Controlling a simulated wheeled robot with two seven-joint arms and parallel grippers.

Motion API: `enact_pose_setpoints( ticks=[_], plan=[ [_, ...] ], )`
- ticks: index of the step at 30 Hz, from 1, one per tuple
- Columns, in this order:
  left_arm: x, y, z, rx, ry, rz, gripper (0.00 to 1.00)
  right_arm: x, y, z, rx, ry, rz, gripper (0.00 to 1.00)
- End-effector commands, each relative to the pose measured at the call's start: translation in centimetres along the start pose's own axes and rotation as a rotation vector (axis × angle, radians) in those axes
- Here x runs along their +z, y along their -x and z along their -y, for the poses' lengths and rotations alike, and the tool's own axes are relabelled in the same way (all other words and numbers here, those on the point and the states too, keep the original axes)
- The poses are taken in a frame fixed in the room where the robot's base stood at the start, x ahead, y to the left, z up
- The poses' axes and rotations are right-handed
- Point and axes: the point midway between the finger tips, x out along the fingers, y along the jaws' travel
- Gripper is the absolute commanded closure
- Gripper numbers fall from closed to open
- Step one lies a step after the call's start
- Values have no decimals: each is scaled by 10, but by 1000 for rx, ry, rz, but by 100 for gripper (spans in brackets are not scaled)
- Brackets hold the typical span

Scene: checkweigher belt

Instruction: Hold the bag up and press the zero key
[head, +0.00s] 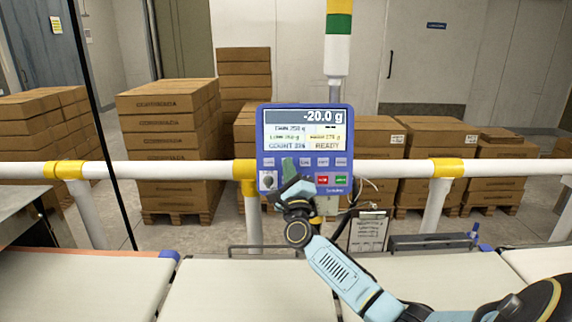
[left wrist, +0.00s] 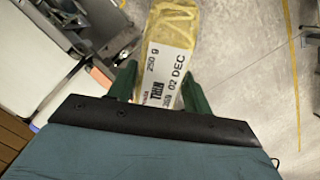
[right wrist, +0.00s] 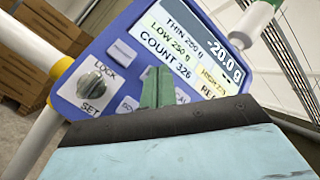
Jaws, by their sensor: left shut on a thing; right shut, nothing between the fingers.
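In the left wrist view my left gripper (left wrist: 160,88) is shut on a clear bag (left wrist: 176,25) with yellowish contents and a white label reading THIN, 250 g, 02 DEC. The floor shows beneath the bag. The left gripper and bag are outside the head view. The blue control panel (head: 305,148) shows -20.0 g, COUNT 326 and READY. My right gripper (head: 288,168) is shut and empty at the panel's key row; its green fingertips (right wrist: 158,75) also show in the right wrist view. They hide part of the keys, and I cannot tell whether they touch one.
A key switch marked LOCK and SET (right wrist: 95,85) is beside the keys. A white rail (head: 390,168) with yellow joints runs behind the pale belts (head: 250,290). A clipboard (head: 368,232) hangs below the panel. Stacked cartons (head: 165,150) stand beyond the rail.

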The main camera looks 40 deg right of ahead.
Motion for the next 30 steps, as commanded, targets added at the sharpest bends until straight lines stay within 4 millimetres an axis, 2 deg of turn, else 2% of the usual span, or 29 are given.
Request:
enact_pose_setpoints(
  ticks=[16, 30],
  plan=[
    [0, -2, 0, 1, 0, -1, 80, -1, -2, -1, 1, 0, 0, 100],
    [2, 12, 0, 1, 0, -1, 80, 7, 10, 7, 1, 1, -1, 100]
  ],
)
